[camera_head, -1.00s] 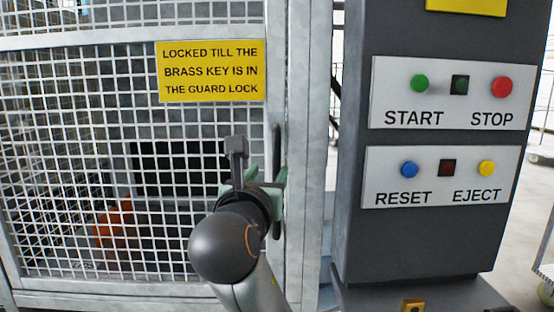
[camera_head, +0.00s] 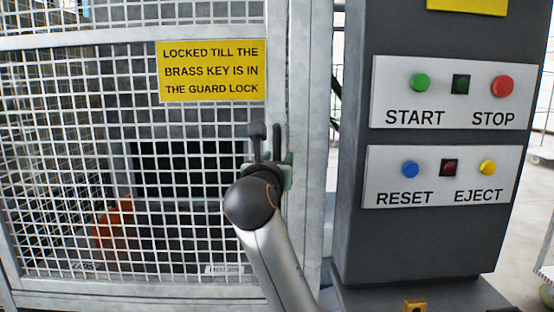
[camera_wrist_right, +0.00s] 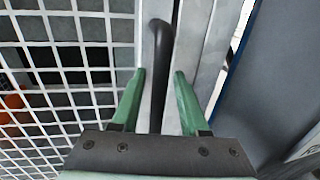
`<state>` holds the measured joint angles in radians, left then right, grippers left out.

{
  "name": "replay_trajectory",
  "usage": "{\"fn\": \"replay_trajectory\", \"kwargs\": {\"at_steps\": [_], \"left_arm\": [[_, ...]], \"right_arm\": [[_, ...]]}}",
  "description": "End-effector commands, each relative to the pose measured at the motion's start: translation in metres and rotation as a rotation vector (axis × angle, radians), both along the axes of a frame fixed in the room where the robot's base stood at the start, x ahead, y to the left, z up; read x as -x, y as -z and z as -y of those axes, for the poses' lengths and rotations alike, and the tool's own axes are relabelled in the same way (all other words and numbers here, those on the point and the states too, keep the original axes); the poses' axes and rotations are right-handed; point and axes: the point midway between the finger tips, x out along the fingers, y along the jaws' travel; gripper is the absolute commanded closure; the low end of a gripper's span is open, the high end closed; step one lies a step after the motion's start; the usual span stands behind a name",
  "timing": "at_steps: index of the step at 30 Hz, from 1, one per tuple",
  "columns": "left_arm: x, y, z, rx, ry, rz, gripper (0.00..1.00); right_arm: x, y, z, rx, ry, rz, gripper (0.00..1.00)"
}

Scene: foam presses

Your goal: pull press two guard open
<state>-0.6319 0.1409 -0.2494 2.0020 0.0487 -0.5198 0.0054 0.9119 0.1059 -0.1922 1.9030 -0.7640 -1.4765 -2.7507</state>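The guard (camera_head: 276,60) is a light-grey frame with white wire mesh, and it looks closed. Its dark upright handle (camera_head: 276,140) is on the right stile. My right gripper (camera_head: 272,160) is at the handle, partly hidden by its own wrist. In the right wrist view, the handle (camera_wrist_right: 160,45) runs between the two green fingers of my right gripper (camera_wrist_right: 160,74). The fingers are apart, with gaps on both sides of the bar. My left gripper is not in view.
A yellow sign (camera_head: 212,70) on the mesh says locked till the brass key is in the guard lock. A dark console (camera_head: 430,240) with START, STOP, RESET and EJECT buttons stands close on the right. An orange object (camera_head: 112,225) shows behind the mesh.

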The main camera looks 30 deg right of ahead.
Motion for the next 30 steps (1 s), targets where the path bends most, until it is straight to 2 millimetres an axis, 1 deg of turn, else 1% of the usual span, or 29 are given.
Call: {"fn": "replay_trajectory", "kwargs": {"at_steps": [1,2,11,30], "left_arm": [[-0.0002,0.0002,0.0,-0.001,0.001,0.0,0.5],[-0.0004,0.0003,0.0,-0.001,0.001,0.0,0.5],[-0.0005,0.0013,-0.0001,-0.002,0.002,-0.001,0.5],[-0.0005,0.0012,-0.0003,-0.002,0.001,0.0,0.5]], "right_arm": [[0.0001,0.0,-0.0001,0.0,0.0,0.0,0.63],[0.0001,0.0,-0.0001,0.0,0.0,0.0,0.66],[0.0003,0.0002,-0.0001,0.0,0.0,0.0,1.0],[0.0003,0.0005,0.0,0.0,0.001,-0.001,1.0]]}}
